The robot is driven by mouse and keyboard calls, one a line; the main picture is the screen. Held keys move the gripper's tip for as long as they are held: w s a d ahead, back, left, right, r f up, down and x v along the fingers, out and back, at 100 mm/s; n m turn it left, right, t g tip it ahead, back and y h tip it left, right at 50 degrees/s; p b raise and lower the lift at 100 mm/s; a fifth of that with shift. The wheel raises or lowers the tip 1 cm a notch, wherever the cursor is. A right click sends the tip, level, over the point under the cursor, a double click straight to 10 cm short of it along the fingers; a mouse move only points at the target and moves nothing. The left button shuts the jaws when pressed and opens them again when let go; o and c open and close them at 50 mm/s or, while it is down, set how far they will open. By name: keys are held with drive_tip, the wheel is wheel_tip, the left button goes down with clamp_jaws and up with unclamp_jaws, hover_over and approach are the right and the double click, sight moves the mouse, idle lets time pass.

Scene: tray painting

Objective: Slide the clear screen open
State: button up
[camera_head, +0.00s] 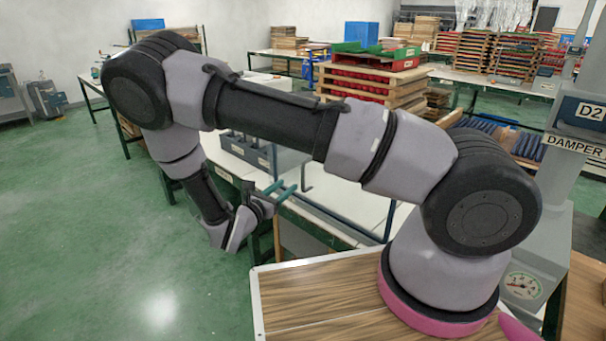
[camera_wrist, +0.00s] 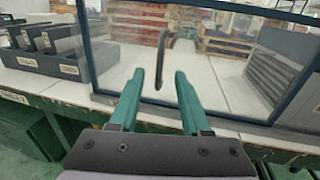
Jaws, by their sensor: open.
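The clear screen (camera_wrist: 125,50) is a see-through panel in a dark blue frame, standing upright on the white bench. It spans much of the wrist view. A dark curved upright handle (camera_wrist: 163,55) is on it, near the middle. My gripper (camera_wrist: 160,74) has two teal fingers, apart and empty, pointing at the screen. The handle shows between and just beyond the fingertips; I cannot tell whether they touch it. In the head view my gripper (camera_head: 290,185) is in front of the bench, and my arm hides part of the screen.
A grey box with labelled slots (camera_wrist: 45,55) stands left of the screen. A grey louvred unit (camera_wrist: 275,75) is behind the screen at right. Stacked wooden trays (camera_head: 365,85) stand farther back. Green floor (camera_head: 100,240) is open at left.

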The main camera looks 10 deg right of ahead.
sight(302, 174)
drive_tip(key=x, duration=1)
drive_tip(key=shift+w+d, duration=0.1)
drive_tip(key=shift+c, duration=0.4)
clamp_jaws()
idle(0.8)
